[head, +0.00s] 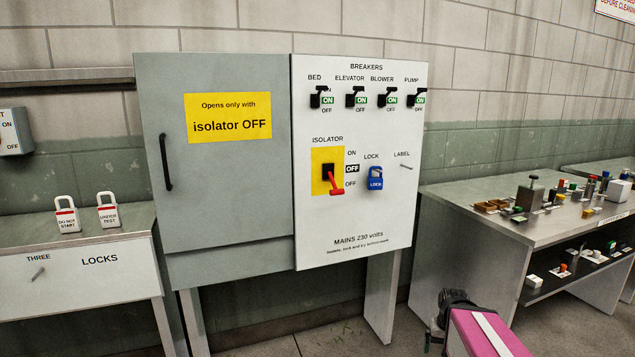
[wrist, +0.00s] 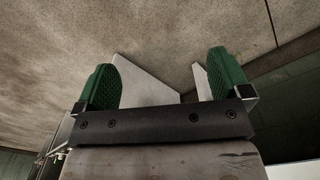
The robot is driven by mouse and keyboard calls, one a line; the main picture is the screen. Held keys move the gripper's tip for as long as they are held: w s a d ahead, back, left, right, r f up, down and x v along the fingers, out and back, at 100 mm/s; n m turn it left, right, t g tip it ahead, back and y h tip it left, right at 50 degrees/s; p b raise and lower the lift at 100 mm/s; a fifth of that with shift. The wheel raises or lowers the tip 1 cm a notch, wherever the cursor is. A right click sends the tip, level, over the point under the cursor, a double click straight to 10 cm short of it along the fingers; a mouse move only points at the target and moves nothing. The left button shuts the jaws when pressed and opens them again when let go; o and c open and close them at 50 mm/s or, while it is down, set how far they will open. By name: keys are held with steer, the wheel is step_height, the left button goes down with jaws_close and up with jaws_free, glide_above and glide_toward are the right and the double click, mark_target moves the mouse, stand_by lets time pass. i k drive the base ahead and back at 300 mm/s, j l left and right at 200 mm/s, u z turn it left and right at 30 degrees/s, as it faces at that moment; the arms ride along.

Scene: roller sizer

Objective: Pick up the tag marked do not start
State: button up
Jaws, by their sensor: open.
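The tag marked do not start (head: 67,217) is white with a red band and a loop at its top. It stands on the left bench in the head view. A similar white tag marked under test (head: 108,213) stands just to its right. My gripper (wrist: 161,88) is open and empty in the wrist view, with green pads facing each other. My pink arm shows at the bottom right of the head view, far from the tags. The wrist view shows neither tag.
The left bench (head: 130,222) is marked LOCKS and has a peg on its front. A grey cabinet (head: 230,195) and white breaker panel (head: 360,215) stand beside it. A blue lock (head: 376,178) is on the panel. A right bench (head: 480,205) holds several small parts.

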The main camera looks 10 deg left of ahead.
mark_target(69, 220)
steer(key=u, duration=2.45)
steer(key=i+l+u, duration=0.55)
steer(key=i+l, duration=0.2)
steer(key=l, duration=0.25)
